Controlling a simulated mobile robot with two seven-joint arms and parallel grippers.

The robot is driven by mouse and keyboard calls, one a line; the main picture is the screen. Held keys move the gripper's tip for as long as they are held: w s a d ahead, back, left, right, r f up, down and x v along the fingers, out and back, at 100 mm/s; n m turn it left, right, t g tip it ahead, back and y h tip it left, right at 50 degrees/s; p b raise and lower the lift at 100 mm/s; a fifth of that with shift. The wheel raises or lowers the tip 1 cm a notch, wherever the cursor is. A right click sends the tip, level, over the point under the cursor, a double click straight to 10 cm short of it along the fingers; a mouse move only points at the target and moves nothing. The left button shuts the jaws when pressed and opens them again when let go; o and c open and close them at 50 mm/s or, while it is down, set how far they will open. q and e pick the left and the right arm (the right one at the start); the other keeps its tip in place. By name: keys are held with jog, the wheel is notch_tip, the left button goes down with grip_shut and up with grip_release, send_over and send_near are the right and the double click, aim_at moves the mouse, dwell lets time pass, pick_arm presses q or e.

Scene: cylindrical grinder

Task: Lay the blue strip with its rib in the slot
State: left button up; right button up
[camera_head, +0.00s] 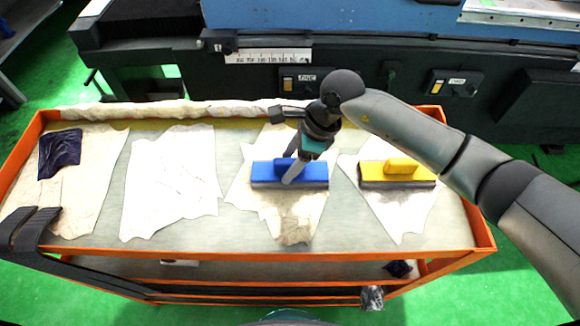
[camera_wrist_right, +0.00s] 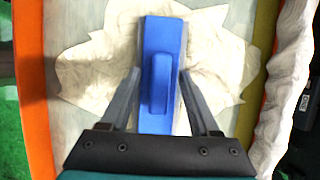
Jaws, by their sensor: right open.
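The blue strip (camera_head: 316,175) lies flat on a stained cloth in the cart, its raised blue rib facing up. It also shows in the right wrist view (camera_wrist_right: 163,31), where the rib (camera_wrist_right: 160,85) runs along its middle. My right gripper (camera_head: 289,173) is over the strip. In the right wrist view my right gripper (camera_wrist_right: 160,76) is open, with one finger on each side of the rib and a gap to it. I cannot tell whether the fingers touch the strip. I cannot make out the slot.
A yellow strip (camera_head: 370,175) with a yellow rib lies on a cloth to the right. A white cloth (camera_head: 170,185) and a dark folded cloth (camera_head: 60,153) lie to the left. The orange cart rim (camera_head: 250,254) surrounds them. A dark machine (camera_head: 350,55) stands behind.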

grip_shut()
dwell(0.3)
jog(key=shift+r, duration=0.2)
